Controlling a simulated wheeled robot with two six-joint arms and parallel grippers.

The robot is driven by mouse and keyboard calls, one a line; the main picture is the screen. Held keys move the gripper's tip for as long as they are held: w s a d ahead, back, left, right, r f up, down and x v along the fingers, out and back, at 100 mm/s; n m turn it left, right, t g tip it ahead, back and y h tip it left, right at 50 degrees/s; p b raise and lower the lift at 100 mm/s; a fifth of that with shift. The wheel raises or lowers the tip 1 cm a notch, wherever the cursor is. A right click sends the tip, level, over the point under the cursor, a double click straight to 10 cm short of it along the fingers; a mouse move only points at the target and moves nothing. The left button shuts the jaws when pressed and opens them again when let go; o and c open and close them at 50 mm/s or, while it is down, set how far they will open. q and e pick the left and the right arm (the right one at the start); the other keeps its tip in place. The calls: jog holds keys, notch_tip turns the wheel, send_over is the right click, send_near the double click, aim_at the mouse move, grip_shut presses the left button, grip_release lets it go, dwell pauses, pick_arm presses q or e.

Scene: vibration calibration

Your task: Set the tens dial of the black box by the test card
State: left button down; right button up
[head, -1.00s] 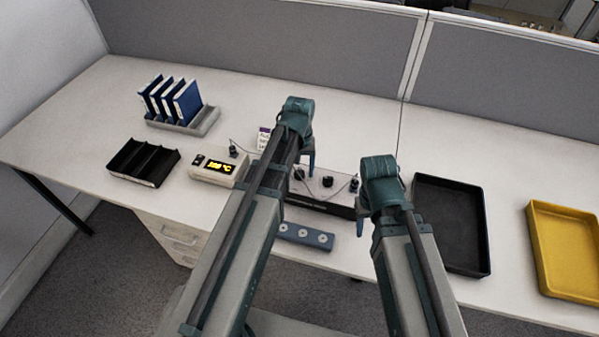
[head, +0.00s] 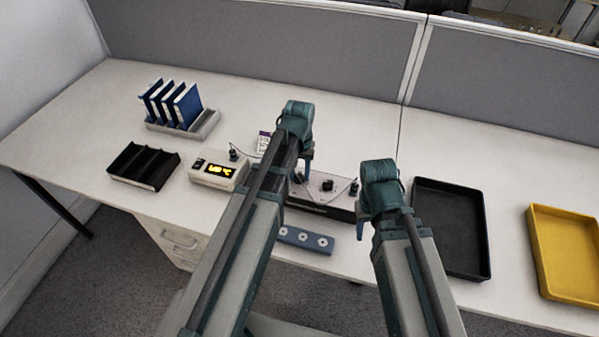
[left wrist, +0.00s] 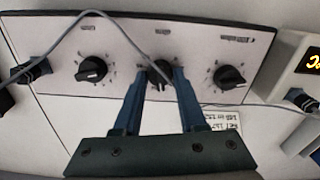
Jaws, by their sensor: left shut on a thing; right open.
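The black box (head: 320,208) has a pale top with three dials. In the left wrist view its panel (left wrist: 200,48) carries a left dial (left wrist: 91,70), a middle dial (left wrist: 160,72) and a right dial (left wrist: 228,77). The labels are too blurred to read. My left gripper (left wrist: 162,76) is shut on the middle dial, one finger on each side. The test card (left wrist: 218,124) lies beside the box, its writing illegible; it also shows in the head view (head: 264,141). My right gripper (head: 381,186) is open and empty, right of the box, its fingertips mostly hidden.
A white meter (head: 218,172) with a yellow display stands left of the box. A thin cable crosses the panel. A blue strip (head: 305,239) lies in front. A black tray (head: 452,225) and yellow tray (head: 565,253) are right; a black rack (head: 143,165) and blue binders (head: 170,103) are left.

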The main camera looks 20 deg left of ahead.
aim_at(300, 174)
pick_arm(q)
jog(key=shift+m, duration=2.2)
jog(key=shift+c, duration=2.3)
grip_release()
jog(key=shift+r, duration=0.15)
notch_tip(300, 174, up, 14)
jog(key=p, duration=1.4)
jog(key=shift+f, duration=0.2)
